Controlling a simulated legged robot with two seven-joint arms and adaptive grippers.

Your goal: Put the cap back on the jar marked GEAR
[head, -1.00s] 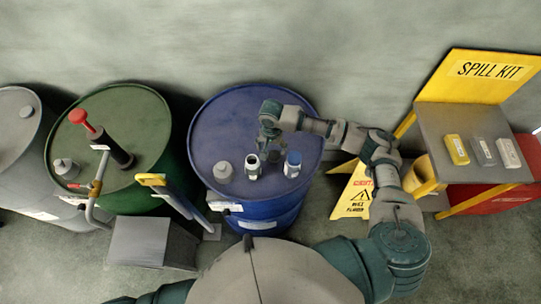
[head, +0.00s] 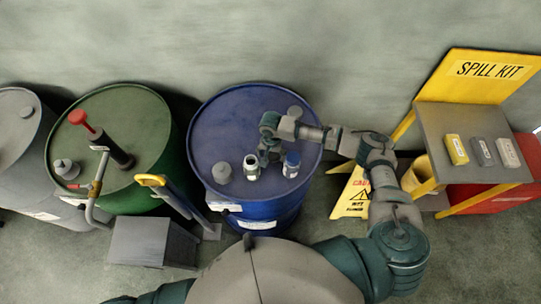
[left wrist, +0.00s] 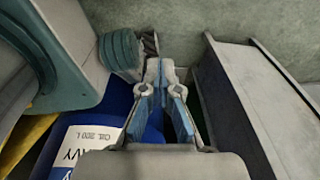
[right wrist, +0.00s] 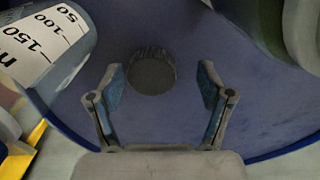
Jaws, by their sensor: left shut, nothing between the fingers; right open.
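An open jar with a dark mouth and a pale label (head: 252,168) stands on the blue drum. A second jar with a blue top (head: 291,164) stands to its right. The lettering is too small to read, so I cannot tell which is GEAR. In the right wrist view a dark, ridged round cap (right wrist: 152,74) lies on the drum top, between and slightly beyond my open right fingers (right wrist: 161,78). My right gripper (head: 264,157) hides the cap in the head view. My left gripper (left wrist: 162,68) is shut and empty, beside the blue drum; the head view does not show it.
The blue drum top (head: 225,130) also holds a grey fitting (head: 222,172) left of the jars and another (head: 295,112) behind. A graduated jar (right wrist: 45,45) is close at upper left in the right wrist view. A green drum (head: 140,110) and grey box (head: 150,242) stand left.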

